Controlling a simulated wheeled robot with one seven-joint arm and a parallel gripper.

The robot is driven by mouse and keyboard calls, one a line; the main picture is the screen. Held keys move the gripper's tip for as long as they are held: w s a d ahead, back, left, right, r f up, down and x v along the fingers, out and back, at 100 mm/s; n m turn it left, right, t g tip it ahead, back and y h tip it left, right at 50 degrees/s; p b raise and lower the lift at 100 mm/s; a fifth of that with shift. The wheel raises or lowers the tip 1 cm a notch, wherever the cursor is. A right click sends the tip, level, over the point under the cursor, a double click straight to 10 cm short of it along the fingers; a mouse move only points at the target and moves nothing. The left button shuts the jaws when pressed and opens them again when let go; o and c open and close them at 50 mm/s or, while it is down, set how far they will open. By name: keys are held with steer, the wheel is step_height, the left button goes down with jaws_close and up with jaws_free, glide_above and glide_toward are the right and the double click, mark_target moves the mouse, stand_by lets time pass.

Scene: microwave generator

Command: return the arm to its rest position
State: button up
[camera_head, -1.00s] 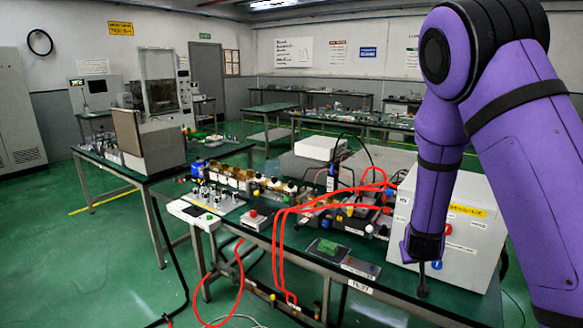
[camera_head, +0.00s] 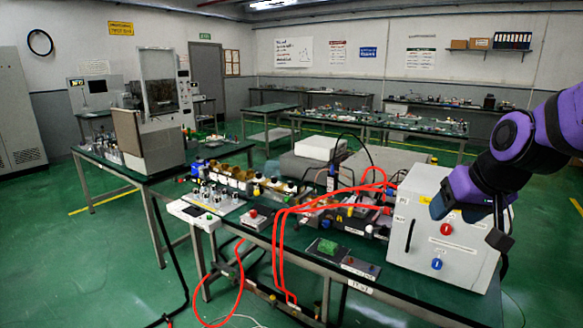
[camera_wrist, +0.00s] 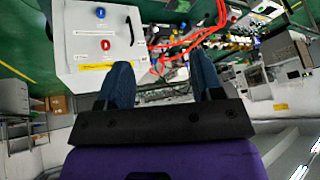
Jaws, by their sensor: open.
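My purple arm (camera_head: 535,140) enters from the right edge of the head view. My gripper (camera_head: 470,222) is at its end, in front of the upper right part of the white generator box. In the wrist view my gripper (camera_wrist: 160,85) shows two dark blue fingers spread wide apart with nothing between them. The white box (camera_head: 420,235) has a red knob (camera_head: 446,229) and a blue knob (camera_head: 437,264) on its front. The wrist view shows the box (camera_wrist: 95,40) at the upper left. I cannot tell the exact gap between gripper and box.
The green bench (camera_head: 390,290) carries the box, red cables (camera_head: 283,230), a small board with a green part (camera_head: 327,247) and several bottles (camera_head: 260,185). Another bench with a grey machine (camera_head: 150,140) stands at left. Open green floor (camera_head: 90,250) lies at front left.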

steer(key=s+r, duration=0.3)
steer(key=s, duration=0.5)
steer(key=s+r+h, duration=0.1)
steer(key=s+r, duration=0.2)
steer(key=s, duration=0.5)
steer(key=shift+s+d+g, duration=0.3)
steer(key=shift+d+g, duration=0.1)
steer(key=shift+d, duration=0.05)
